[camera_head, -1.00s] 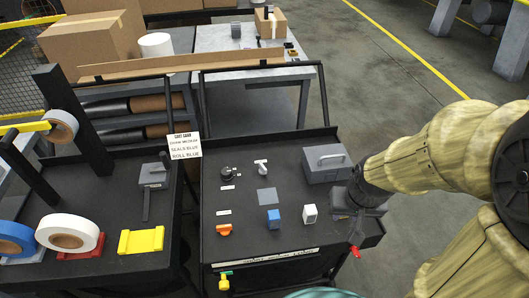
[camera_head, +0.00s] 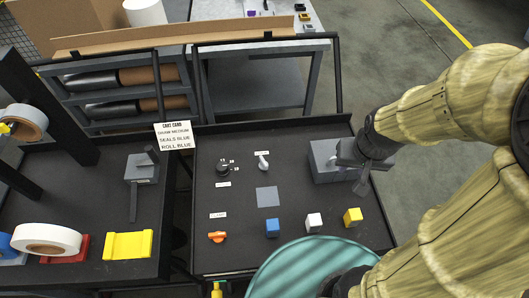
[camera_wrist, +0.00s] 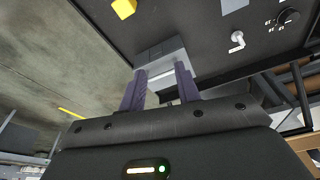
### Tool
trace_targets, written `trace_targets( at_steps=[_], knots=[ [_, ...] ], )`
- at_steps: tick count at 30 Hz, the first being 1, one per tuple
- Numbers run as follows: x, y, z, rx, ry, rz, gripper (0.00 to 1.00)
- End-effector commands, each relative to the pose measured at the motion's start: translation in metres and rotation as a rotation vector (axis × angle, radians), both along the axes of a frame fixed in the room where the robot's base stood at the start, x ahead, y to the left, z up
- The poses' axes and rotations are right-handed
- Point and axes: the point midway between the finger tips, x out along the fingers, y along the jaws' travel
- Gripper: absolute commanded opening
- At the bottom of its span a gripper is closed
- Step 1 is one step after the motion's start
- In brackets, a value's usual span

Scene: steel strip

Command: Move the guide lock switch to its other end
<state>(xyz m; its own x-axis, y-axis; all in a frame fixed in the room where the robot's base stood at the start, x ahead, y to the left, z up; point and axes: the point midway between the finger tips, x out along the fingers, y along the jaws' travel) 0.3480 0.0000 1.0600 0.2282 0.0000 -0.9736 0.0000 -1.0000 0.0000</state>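Two small switches sit on the black cart top; their labels are too small to read, so I cannot tell which is the guide lock. One is a white lever switch (camera_head: 263,161), also in the wrist view (camera_wrist: 237,41). The other is an orange switch (camera_head: 217,237) near the front left. My gripper (camera_head: 362,170) is at the cart's right side, beside the grey box (camera_head: 326,166). In the wrist view my gripper (camera_wrist: 161,74) has its two fingers apart, with the grey box (camera_wrist: 160,50) beyond and between them. Whether they touch it is unclear.
A black dial (camera_head: 223,169) is left of the white lever. A grey square (camera_head: 268,197) lies mid-cart. Blue (camera_head: 272,228), white (camera_head: 313,222) and yellow (camera_head: 352,217) blocks stand along the front. A card (camera_head: 174,135) stands at the cart's left back corner.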

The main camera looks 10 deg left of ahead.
Motion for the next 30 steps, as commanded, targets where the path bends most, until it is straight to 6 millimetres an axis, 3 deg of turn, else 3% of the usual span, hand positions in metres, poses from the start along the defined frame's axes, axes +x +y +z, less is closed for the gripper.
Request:
trace_targets(
  at_steps=[8,14,20,24,30],
  knots=[
    [0.000,0.000,0.000,0.000,0.000,0.002,0.33],
    [0.023,0.018,0.003,-0.009,0.026,0.070,0.33],
    [0.074,0.075,0.000,-0.032,0.096,0.253,0.33],
    [0.106,0.132,-0.010,-0.048,0.148,0.397,0.33],
    [0.128,0.205,-0.032,-0.064,0.207,0.553,0.33]
  ],
)
